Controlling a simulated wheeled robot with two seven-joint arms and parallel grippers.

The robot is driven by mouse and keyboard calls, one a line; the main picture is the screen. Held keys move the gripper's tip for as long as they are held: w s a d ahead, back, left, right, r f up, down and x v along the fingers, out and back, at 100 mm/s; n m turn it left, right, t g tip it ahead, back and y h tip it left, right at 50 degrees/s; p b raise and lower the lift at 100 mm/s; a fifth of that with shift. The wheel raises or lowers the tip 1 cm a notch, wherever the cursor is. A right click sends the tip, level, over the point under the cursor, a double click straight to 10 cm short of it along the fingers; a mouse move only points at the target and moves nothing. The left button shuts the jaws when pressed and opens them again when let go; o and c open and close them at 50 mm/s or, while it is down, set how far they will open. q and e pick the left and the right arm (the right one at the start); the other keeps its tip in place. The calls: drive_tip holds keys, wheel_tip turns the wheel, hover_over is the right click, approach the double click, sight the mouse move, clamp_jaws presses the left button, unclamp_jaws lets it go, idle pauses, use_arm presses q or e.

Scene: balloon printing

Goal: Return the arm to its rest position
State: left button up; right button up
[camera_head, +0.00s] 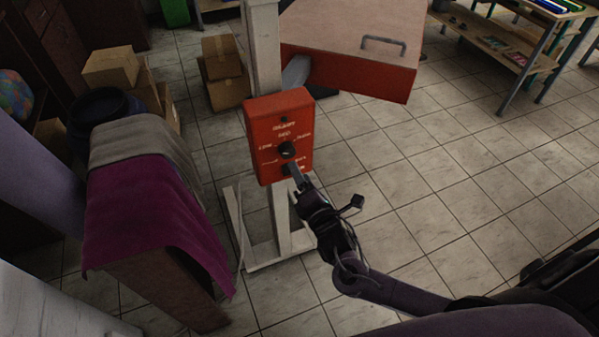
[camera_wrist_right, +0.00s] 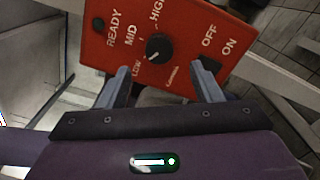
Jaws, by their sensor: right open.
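My right gripper (camera_head: 297,176) reaches from the lower right to the lower part of a red control box (camera_head: 262,118) on a white post. In the right wrist view its two fingers (camera_wrist_right: 157,85) are apart with nothing held between them. The box face (camera_wrist_right: 105,62) with its black knob (camera_wrist_right: 159,47) shows just past the fingers, with labels READY, LOW, MID, HIGH, OFF and ON. I cannot tell whether the fingers touch the box. My left gripper is not in view.
A red press with a handle (camera_head: 384,46) stands behind the box. A stand draped with magenta cloth (camera_head: 148,215) is at left, with cardboard boxes (camera_head: 110,68) behind it. A shelf table (camera_head: 505,50) is at the upper right. The tiled floor (camera_head: 470,190) at right is clear.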

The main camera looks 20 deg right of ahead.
drive_tip(key=shift+f, duration=0.1)
idle(0.3)
drive_tip(key=s+d+f+m+g+h+b, duration=0.1)
drive_tip(key=s+d+f+m+g, duration=0.25)
drive_tip(key=f, duration=0.75)
drive_tip(key=s+d+f+m+g+b, duration=0.2)
drive_tip(key=s+f+m, duration=0.15)
drive_tip(key=f, duration=0.75)
drive_tip(key=s+d+f+m+g+h+b, duration=0.1)
drive_tip(key=s+d+f+m+g, duration=0.2)
drive_tip(key=f, duration=0.8)
drive_tip(key=s+a+f+m+g+b, duration=0.1)
drive_tip(key=s+f+m+g, duration=0.1)
drive_tip(key=s+f, duration=0.4)
drive_tip(key=s+a+f+m+g+y+b, duration=0.1)
drive_tip(key=s+f+m+g, duration=0.2)
drive_tip(key=s, duration=1.2)
drive_tip(key=s+a+f+m+g+b, duration=0.1)
drive_tip(key=s+f+m+g, duration=0.2)
drive_tip(key=s+f+m, duration=0.3)
drive_tip(key=s+f, duration=0.5)
drive_tip(key=shift+s+a+f, duration=0.15)
drive_tip(key=shift+s+a, duration=0.05)
drive_tip(key=shift+a, duration=0.05)
